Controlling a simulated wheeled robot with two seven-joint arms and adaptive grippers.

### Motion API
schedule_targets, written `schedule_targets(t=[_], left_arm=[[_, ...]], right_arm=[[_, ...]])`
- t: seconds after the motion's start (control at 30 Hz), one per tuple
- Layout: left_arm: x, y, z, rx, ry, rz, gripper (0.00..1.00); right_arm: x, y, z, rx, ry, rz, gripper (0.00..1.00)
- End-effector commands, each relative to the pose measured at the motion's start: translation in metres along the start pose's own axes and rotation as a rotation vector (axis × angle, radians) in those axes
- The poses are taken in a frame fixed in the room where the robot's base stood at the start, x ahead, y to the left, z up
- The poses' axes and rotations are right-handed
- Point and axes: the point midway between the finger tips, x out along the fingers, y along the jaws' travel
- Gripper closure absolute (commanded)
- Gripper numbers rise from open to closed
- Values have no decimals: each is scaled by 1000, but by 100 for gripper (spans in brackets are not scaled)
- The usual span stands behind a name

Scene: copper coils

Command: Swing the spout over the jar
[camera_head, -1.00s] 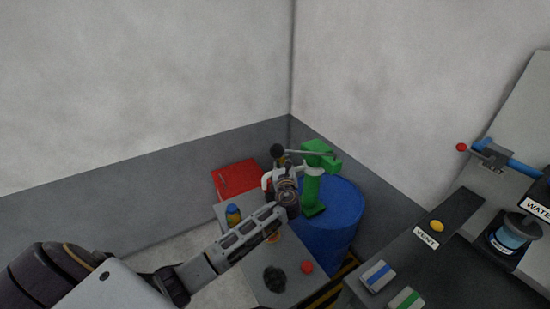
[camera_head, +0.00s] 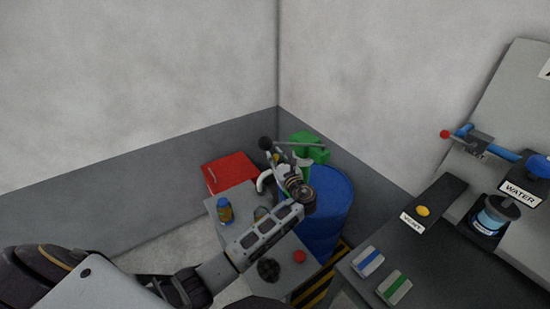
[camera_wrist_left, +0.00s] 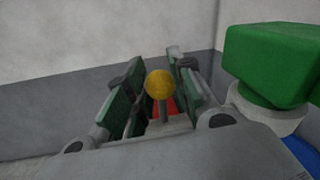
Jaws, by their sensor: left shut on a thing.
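The green pump (camera_head: 309,147) stands on a blue drum (camera_head: 328,215); a curved white spout (camera_head: 265,181) points down on its left, over the grey bench. A small jar (camera_head: 224,210) with a blue top and amber body stands left of the spout's end, which looks to be beside it. My left gripper (camera_head: 283,160) is at the pump's left. In the left wrist view, its fingers are on either side of a yellow knob (camera_wrist_left: 159,84) on a stem, and the green pump head (camera_wrist_left: 280,62) is close on the right. The knob is hidden in the head view. My right gripper is not in view.
A red box (camera_head: 230,171) stands behind the jar. The pump's lever with a black ball (camera_head: 265,143) sticks out above my gripper. The grey bench carries a red button (camera_head: 299,256) and a black knob (camera_head: 268,269). A dark console (camera_head: 445,245) is at right.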

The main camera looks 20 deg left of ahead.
Motion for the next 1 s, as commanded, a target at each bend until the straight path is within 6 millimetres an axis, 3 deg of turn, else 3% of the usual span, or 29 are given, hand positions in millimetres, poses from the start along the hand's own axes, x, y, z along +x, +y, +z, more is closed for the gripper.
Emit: schedule_targets(t=[0.2, 0.23, 0.4, 0.77, 1.0], left_arm=[[-1, -1, 0, -1, 1, -2, 100], [-1, -1, 0, -1, 1, -2, 74], [-1, 0, 0, 0, 1, -2, 53], [-2, 0, -1, 0, 2, -1, 53], [-15, 0, -1, 0, 3, -1, 53]], right_arm=[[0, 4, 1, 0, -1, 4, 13], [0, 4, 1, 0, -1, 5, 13], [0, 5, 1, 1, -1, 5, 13], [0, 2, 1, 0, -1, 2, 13], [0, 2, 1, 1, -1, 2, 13]])
